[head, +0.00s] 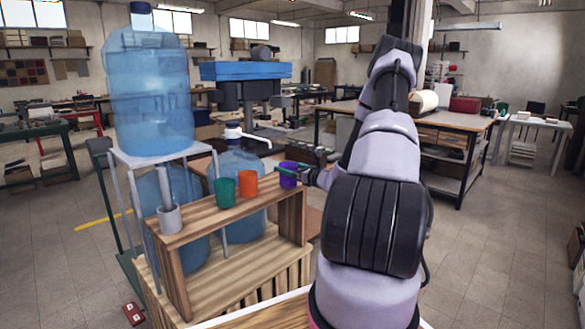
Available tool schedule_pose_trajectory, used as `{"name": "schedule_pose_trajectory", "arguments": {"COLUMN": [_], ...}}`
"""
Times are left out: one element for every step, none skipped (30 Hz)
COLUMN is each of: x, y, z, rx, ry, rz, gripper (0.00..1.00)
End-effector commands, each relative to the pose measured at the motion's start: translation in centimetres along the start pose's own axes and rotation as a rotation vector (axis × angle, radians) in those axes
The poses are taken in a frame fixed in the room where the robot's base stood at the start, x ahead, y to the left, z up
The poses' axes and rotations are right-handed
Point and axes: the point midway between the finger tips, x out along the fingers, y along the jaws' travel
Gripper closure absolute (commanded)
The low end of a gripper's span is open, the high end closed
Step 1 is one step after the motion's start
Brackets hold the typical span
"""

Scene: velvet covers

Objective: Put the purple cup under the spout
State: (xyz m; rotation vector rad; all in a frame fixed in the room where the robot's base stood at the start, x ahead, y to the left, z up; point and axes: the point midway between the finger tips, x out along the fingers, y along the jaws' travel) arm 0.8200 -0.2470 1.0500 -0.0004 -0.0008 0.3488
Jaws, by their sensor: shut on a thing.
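The purple cup (287,178) is upright at the right end of the wooden shelf. My gripper (291,171) reaches in from the right and is shut on it. I cannot tell whether the cup's base touches the shelf. A white pump (233,132) tops a blue water jug (240,164) behind the shelf. Its spout (258,138) points right and bends down at the tip. The purple cup is lower than the spout tip and to its right, not directly below it in this view.
An orange cup (248,184) and a green cup (224,192) stand on the wooden shelf (200,228), left of the purple cup. A grey holder with a rod (169,216) stands at its left end. A large water bottle (150,90) rests on a metal stand (128,158).

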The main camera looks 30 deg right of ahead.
Motion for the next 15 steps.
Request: {"name": "schedule_pose_trajectory", "arguments": {"x": [0.4, 0.6, 0.9, 1.1, 1.4, 1.7, 1.9, 2.1, 2.4, 2.7, 2.9, 3.2, 3.4, 3.6, 3.9], "y": [0.0, 0.0, 0.0, 0.0, 0.1, 0.1, 0.0, 0.0, 0.1, 0.1, 0.1, 0.1, 0.0, 0.0, 0.0], "z": [-0.1, -0.2, -0.3, -0.4, -0.4, -0.4, -0.5, -0.5, -0.5, -0.6, -0.6, -0.6, -0.7, -0.7, -0.7], "rx": [0.000, 0.000, 0.000, 0.000, 0.000, -0.001, -0.001, -0.001, -0.001, 0.000, 0.000, 0.001, 0.000, 0.000, -0.001], "ry": [-0.001, -0.001, -0.001, -0.001, -0.001, -0.001, -0.001, -0.001, -0.001, -0.001, -0.001, 0.000, 0.000, 0.000, 0.000], "rz": [0.001, 0.001, 0.000, 0.001, 0.001, 0.001, 0.001, 0.001, 0.002, 0.002, 0.001, 0.001, 0.000, 0.001, 0.001], "gripper": [0.69, 0.69, 0.69, 0.69, 0.69, 0.69, 0.69, 0.69, 0.69, 0.69, 0.69, 0.69, 0.69, 0.69, 0.69]}}
